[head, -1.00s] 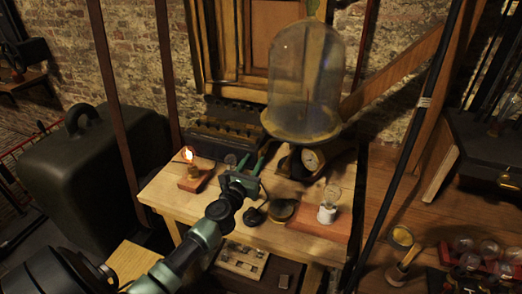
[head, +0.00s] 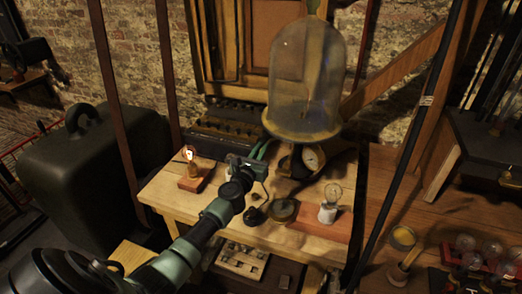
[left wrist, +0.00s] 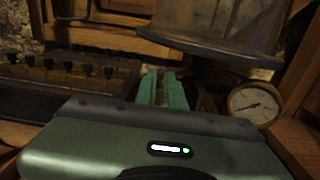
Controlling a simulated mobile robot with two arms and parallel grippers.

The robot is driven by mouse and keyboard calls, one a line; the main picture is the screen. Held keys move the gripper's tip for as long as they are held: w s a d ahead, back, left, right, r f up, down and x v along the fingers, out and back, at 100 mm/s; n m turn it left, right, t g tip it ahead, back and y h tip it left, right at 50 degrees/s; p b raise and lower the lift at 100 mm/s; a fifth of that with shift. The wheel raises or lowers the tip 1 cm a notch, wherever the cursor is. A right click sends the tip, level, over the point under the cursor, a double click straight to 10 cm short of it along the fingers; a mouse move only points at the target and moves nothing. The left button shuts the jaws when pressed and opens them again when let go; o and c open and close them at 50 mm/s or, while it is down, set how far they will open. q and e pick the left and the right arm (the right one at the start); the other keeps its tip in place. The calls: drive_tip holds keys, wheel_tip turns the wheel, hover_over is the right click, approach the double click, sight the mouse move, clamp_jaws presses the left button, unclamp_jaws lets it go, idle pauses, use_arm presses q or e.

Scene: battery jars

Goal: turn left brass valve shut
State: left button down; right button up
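My left gripper (head: 262,151) is at the back of the wooden table, just left of the pressure gauge (head: 313,159) and below the glass bell jar (head: 305,80). In the left wrist view its two green fingers (left wrist: 163,90) point forward, close together with a narrow gap. I cannot make out whether anything is held between them. The left brass valve cannot be told apart in either view; the fingers and the dark pump base may hide it. The gauge (left wrist: 255,104) is right of the fingers in the left wrist view. My right gripper is not in view.
The table (head: 180,208) also bears a lit bulb on a red block (head: 195,181), a round dark item (head: 284,210) and an unlit bulb on a white socket (head: 328,212). A dark rack (head: 225,140) stands behind. A black pole (head: 400,180) rises at right.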

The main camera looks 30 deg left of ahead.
use_arm(q)
drive_tip(key=shift+d+m, duration=0.1)
drive_tip(key=shift+m, duration=0.2)
drive_tip(key=f+m, duration=0.1)
drive_tip(key=m, duration=0.4)
drive_tip(key=d+m+p, duration=0.1)
drive_tip(key=m, duration=0.5)
drive_tip(key=d+f+m, duration=0.1)
drive_tip(key=m, duration=0.5)
drive_tip(key=shift+w+d+f+p, duration=0.15)
drive_tip(key=shift+w+f+p, duration=0.15)
drive_tip(key=shift+p, duration=0.1)
drive_tip(key=shift+m, duration=0.4)
drive_tip(key=c, duration=1.5)
unclamp_jaws()
drive_tip(key=shift+s, duration=0.1)
drive_tip(key=v, duration=0.7)
drive_tip(key=shift+s, duration=0.35)
